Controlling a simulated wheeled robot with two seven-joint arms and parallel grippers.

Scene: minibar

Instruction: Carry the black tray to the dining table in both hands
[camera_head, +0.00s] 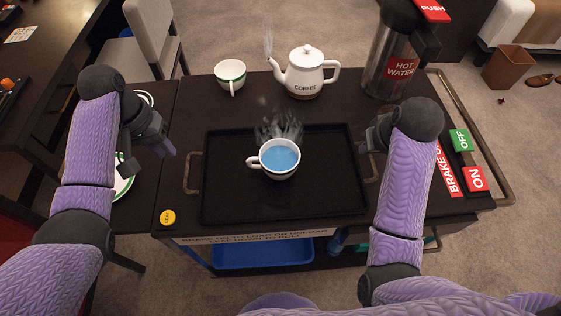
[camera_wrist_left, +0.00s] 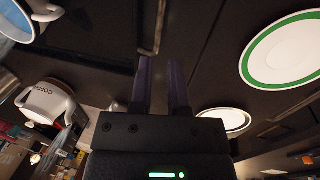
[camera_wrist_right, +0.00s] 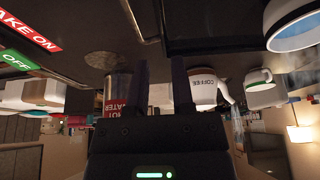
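The black tray (camera_head: 225,200) lies flat on the dark cart top, with a handle at each short side. A white cup of steaming blue liquid (camera_head: 280,158) stands upright on it. My left gripper (camera_head: 147,157) is open and empty, left of the tray's left handle (camera_head: 190,173); in the left wrist view that handle (camera_wrist_left: 152,38) shows just beyond the fingers. My right gripper (camera_head: 372,136) is near the tray's right edge, partly hidden by my arm. In the right wrist view its fingers (camera_wrist_right: 160,62) are apart and empty, close to the right handle (camera_wrist_right: 137,20).
A coffee pot (camera_head: 306,75), a green-rimmed cup (camera_head: 230,76) and a hot-water flask (camera_head: 385,65) stand behind the tray. A cart rail (camera_head: 490,140) runs along the right. A dark table (camera_head: 60,50) and chair (camera_head: 152,30) are back left.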

